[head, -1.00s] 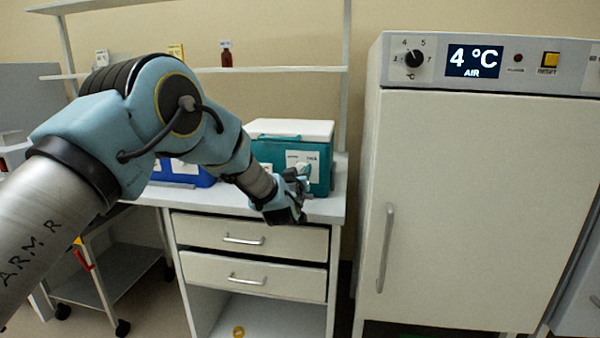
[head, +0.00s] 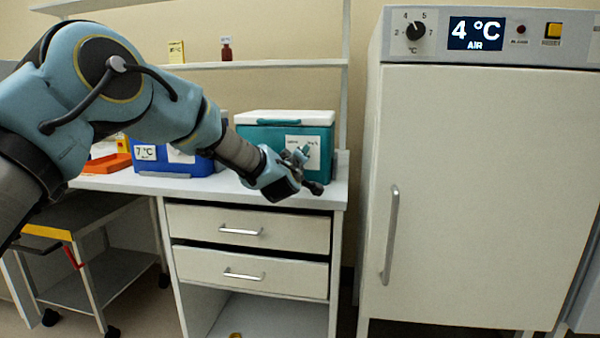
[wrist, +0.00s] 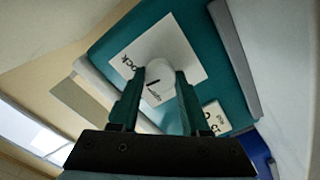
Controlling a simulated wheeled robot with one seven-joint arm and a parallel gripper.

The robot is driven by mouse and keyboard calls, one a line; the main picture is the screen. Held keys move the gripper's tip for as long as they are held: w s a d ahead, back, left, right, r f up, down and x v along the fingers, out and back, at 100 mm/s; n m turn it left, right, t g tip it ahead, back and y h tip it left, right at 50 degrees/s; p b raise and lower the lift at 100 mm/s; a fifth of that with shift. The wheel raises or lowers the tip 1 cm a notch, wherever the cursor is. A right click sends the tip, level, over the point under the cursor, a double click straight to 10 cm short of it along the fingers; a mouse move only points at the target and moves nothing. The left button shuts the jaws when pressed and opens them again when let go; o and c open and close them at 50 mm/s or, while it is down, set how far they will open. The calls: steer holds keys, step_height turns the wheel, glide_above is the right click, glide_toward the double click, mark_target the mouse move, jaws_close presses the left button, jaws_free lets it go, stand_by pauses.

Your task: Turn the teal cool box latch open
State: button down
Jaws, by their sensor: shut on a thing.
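The teal cool box (head: 262,136) with its white lid stands on the bench top. On its front, a white label carries a white round latch knob (wrist: 160,88) with a dark pointer line. My gripper (wrist: 160,78) is shut on this knob, one finger on each side, in the wrist view. The label print beside the knob appears tilted there, with "lock" readable. In the head view my gripper (head: 308,170) is in front of the box's right part and hides the knob. A second label with a number shows on the box (wrist: 215,117).
A blue box (head: 172,160) marked 7 °C stands left of the teal box, with an orange tray (head: 107,164) farther left. Drawers (head: 248,229) are below the bench. A tall cabinet (head: 470,200) reading 4 °C stands to the right. A shelf (head: 265,65) runs above.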

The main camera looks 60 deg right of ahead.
steer(key=n+b, duration=0.4)
steer(key=b, duration=0.1)
steer(key=n+b, duration=0.2)
steer(key=shift+w+f+b, duration=0.1)
steer(key=shift+f+b, duration=0.2)
steer(key=shift+f, duration=0.05)
steer(key=n+b, duration=0.4)
steer(key=n, duration=0.1)
steer(key=shift+r, duration=0.2)
steer(key=shift+b, duration=0.3)
steer(key=shift+c, duration=1.9)
jaws_free()
steer(key=shift+a, duration=0.15)
steer(key=b+v, duration=0.1)
steer(key=v, duration=0.9)
steer(key=shift+s+a, duration=0.25)
steer(key=shift+w, duration=0.1)
